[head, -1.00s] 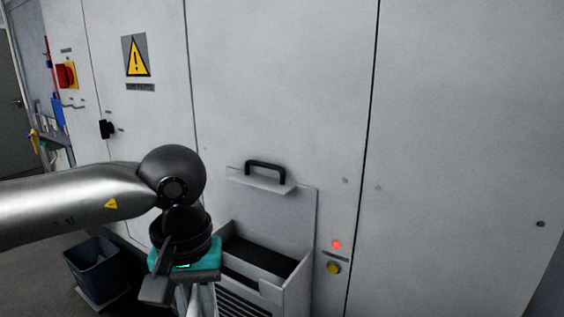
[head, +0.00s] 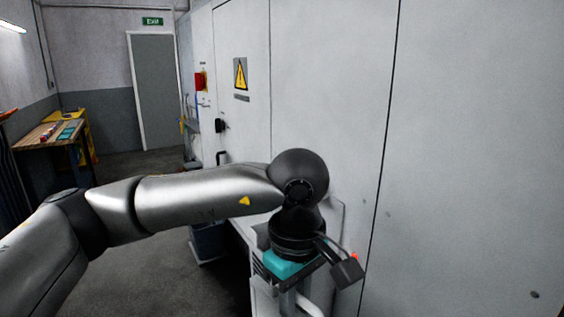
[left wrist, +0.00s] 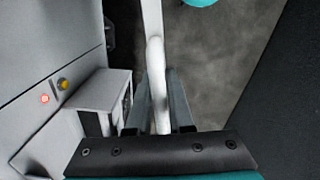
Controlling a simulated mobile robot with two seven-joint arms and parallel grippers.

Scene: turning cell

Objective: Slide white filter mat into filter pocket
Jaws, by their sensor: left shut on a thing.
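My left gripper (head: 292,296) is at the lower middle of the head view, pointing down. It is shut on the white filter mat (left wrist: 153,22). In the left wrist view the mat shows edge-on as a pale strip between the two fingers (left wrist: 160,105). In the head view only a small part of the mat shows, at the bottom edge. The filter pocket (head: 262,297), a white box with slots on the machine's front, is mostly hidden behind my left gripper. In the left wrist view a white box (left wrist: 101,90) stands left of the mat, apart from it. My right gripper is not in view.
The white machine wall (head: 335,100) stands close on the right. A red light (left wrist: 45,98) and a yellow button (left wrist: 63,84) are on it. A dark bin (head: 208,242) stands on the floor by the machine. A wooden workbench (head: 50,132) is far left. The grey floor between is clear.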

